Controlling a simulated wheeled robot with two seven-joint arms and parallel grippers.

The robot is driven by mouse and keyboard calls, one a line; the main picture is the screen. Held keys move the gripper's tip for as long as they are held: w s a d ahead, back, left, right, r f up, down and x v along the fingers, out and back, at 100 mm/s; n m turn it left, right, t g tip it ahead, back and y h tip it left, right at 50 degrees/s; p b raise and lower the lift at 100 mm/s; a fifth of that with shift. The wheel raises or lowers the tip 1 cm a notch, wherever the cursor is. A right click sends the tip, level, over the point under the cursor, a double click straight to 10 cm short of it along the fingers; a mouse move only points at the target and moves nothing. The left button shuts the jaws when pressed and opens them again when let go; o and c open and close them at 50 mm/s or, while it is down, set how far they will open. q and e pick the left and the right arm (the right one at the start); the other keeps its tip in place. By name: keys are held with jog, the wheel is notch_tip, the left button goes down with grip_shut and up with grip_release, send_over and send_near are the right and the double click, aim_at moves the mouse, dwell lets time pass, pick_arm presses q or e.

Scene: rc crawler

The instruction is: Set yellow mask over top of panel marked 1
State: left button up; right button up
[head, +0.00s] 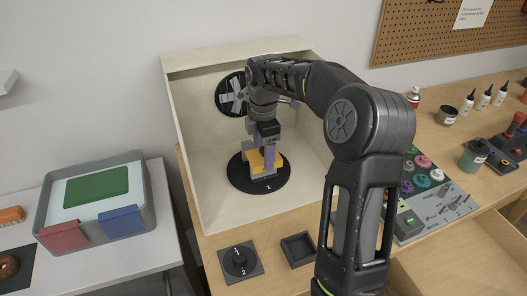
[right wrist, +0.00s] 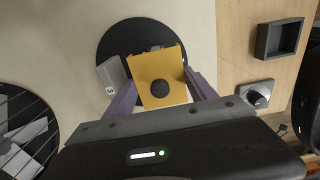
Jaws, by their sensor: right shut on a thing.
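The yellow mask (right wrist: 158,72), a flat plate with a round black knob (right wrist: 160,88), lies between the purple fingers of my right gripper (right wrist: 161,90). The gripper is shut on it. In the head view the yellow mask (head: 256,161) is partly hidden by my right gripper (head: 264,160). It is over the black round turntable (head: 240,179), among grey panels. I cannot tell whether the mask touches a panel. No panel marked 1 can be made out. My left gripper is out of view.
A beige open-front booth (head: 188,150) encloses the turntable, with a round black fan (head: 229,97) in its back wall. A black dial (head: 240,260) and a small black tray (head: 298,249) are in front. A grey bin (head: 145,170) stands left. Paint pots are at right.

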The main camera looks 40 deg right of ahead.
jog(key=o, duration=1.5)
jog(key=shift+o, duration=0.2)
jog(key=shift+r, duration=0.1)
jog(key=shift+r+p, duration=2.3)
jog(key=shift+r, duration=1.65)
